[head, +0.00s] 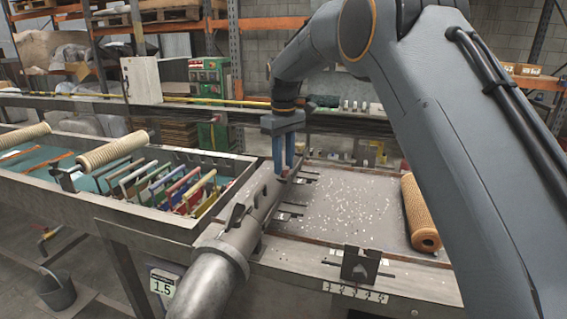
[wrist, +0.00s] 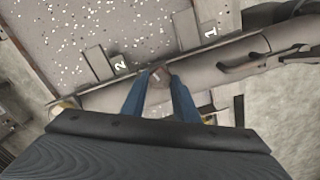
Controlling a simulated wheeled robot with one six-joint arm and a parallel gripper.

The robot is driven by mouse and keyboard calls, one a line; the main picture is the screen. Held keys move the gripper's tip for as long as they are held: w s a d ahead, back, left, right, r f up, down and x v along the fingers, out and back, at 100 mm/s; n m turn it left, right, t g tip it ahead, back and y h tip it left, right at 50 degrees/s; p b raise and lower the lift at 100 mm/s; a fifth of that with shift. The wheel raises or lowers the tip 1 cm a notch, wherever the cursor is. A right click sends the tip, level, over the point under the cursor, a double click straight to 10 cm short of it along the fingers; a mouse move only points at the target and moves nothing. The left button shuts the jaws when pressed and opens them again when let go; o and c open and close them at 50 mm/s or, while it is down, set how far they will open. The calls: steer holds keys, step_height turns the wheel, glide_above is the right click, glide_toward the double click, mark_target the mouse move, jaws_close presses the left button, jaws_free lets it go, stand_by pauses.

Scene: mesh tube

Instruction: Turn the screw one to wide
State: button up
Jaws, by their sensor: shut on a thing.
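My gripper (head: 285,176) points down over the grey metal pipe (head: 262,200) at the edge of the speckled table. In the wrist view its two blue fingers (wrist: 158,76) are shut on a small brown knob (wrist: 158,82) on the pipe. The knob is mostly hidden by the fingers. It sits between a plate marked 2 (wrist: 121,66) and a plate marked 1 (wrist: 208,31), closer to the 2. I cannot tell which number belongs to the held knob, nor its turn setting. No number is readable on these plates in the head view.
A dark lever handle (head: 235,216) stands on the near part of the pipe. A perforated orange-brown tube (head: 418,214) lies at the table's right. A trough with several coloured frames (head: 165,190) is on the left. A bracket (head: 360,264) stands at the table's front edge.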

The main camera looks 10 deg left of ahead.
steer(key=n, duration=0.7)
steer(key=shift+r, duration=0.1)
steer(key=n+b, duration=0.1)
steer(key=n, duration=0.5)
steer(key=shift+a+n, duration=0.1)
steer(key=shift+n, duration=0.3)
steer(key=n, duration=0.7)
steer(key=shift+b, duration=0.35)
steer(key=n, duration=0.6)
steer(key=shift+n+b, duration=0.3)
steer(key=shift+n, duration=0.1)
steer(key=o, duration=1.1)
steer(key=shift+c, duration=0.2)
steer(key=shift+r+b, duration=1)
steer(key=shift+r, duration=2.85)
